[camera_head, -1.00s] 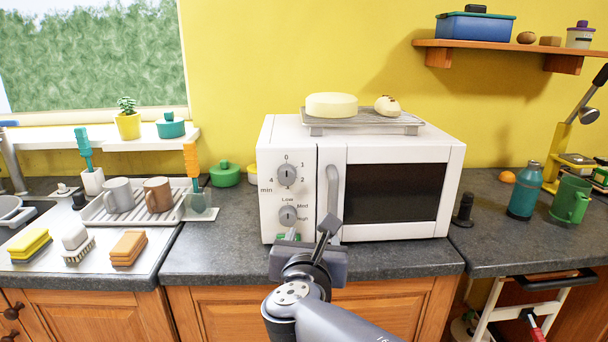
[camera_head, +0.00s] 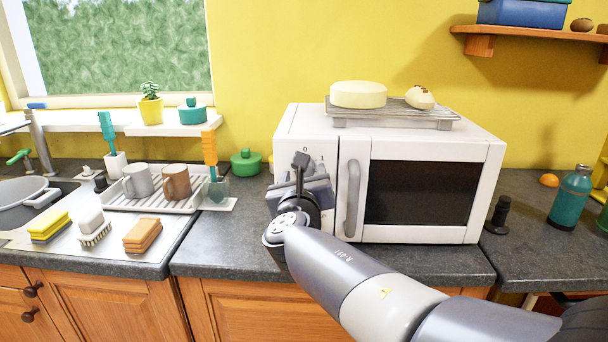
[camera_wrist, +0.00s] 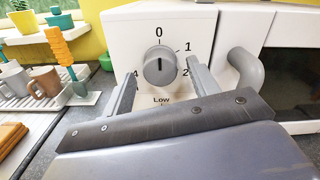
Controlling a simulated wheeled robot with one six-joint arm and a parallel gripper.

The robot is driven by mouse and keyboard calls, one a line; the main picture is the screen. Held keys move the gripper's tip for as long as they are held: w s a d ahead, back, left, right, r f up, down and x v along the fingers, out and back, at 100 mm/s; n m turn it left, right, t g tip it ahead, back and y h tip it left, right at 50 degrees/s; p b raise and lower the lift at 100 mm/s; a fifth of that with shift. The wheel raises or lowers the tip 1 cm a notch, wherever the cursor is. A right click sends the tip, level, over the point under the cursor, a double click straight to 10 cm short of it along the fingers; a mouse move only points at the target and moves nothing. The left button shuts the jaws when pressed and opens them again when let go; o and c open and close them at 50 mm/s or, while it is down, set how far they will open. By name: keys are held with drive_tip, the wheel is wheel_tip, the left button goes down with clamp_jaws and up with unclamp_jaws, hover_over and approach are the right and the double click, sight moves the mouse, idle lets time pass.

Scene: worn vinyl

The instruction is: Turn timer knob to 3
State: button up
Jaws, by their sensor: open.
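The white microwave (camera_head: 490,152) stands on the dark counter, its control panel on the left of its front. In the wrist view the grey timer knob (camera_wrist: 160,66) is upright, its dark pointer mark vertical below the 0. The numbers 0, 1, 2 and 4 show around it; the 3 is hidden or not legible. My gripper (camera_wrist: 160,78) is open, with one finger on each side of the knob in the picture. I cannot tell whether the fingertips touch it. In the head view my gripper (camera_head: 301,165) and wrist cover the knob and most of the panel.
The microwave's grey door handle (camera_wrist: 245,67) is close to the right of my gripper. A rack with a cheese-like block (camera_head: 358,94) and a bun (camera_head: 420,97) sits on top. A dish rack with mugs (camera_head: 176,181) and a green pot (camera_head: 245,161) stand to the left.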

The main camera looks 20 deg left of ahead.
drive_tip(key=shift+w+a, duration=0.1)
drive_tip(key=shift+w, duration=0.3)
drive_tip(key=shift+c, duration=0.3)
drive_tip(key=c, duration=0.9)
drive_tip(key=shift+c, duration=0.2)
drive_tip(key=shift+f+m+b, duration=0.1)
drive_tip(key=shift+m+b, duration=0.2)
drive_tip(key=shift+b, duration=0.05)
